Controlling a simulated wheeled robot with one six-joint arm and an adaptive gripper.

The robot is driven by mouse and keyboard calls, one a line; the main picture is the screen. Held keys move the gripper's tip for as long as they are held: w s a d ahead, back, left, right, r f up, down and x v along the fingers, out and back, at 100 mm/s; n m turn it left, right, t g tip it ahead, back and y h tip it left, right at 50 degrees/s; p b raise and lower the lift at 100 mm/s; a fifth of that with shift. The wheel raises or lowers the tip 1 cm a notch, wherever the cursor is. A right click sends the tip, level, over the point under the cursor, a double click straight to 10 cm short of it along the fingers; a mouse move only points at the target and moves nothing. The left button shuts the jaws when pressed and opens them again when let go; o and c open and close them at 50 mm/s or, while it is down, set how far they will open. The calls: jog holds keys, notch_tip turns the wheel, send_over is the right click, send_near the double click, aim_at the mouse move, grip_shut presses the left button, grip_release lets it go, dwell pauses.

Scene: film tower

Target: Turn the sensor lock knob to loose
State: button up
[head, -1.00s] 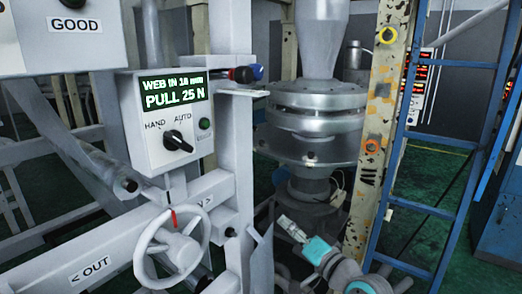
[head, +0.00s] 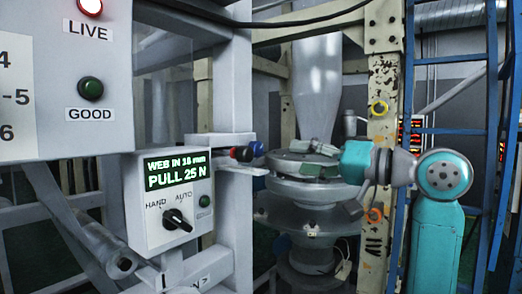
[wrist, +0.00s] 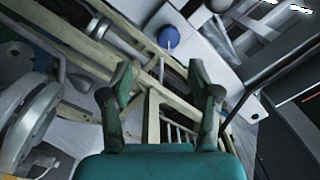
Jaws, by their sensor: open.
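A blue round knob (head: 257,149) and a red-tipped dark knob (head: 242,154) stick out side by side from the white frame, right of the control box. No label shows which is the sensor lock knob, and their settings are not readable. The blue knob also shows in the wrist view (wrist: 169,36), beyond the fingertips and a little right of centre. My gripper (head: 302,150) is right of both knobs, pointing left toward them, with a gap between. In the wrist view its two fingers (wrist: 160,82) are spread, with nothing between them.
The white control box (head: 172,200) reads "PULL 25 N" and carries a black HAND/AUTO switch (head: 176,219). A white bracket (head: 245,170) juts out just below the knobs. The silver ringed die (head: 312,190) stands below and behind my gripper. A yellowed post (head: 384,90) and blue ladder (head: 492,120) are at right.

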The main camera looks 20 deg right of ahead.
aim_at(260, 149)
jog(key=x, duration=0.7)
jog(key=r+x, duration=0.1)
jog(key=x, duration=0.2)
jog(key=shift+a, duration=0.35)
jog(key=c, duration=1.2)
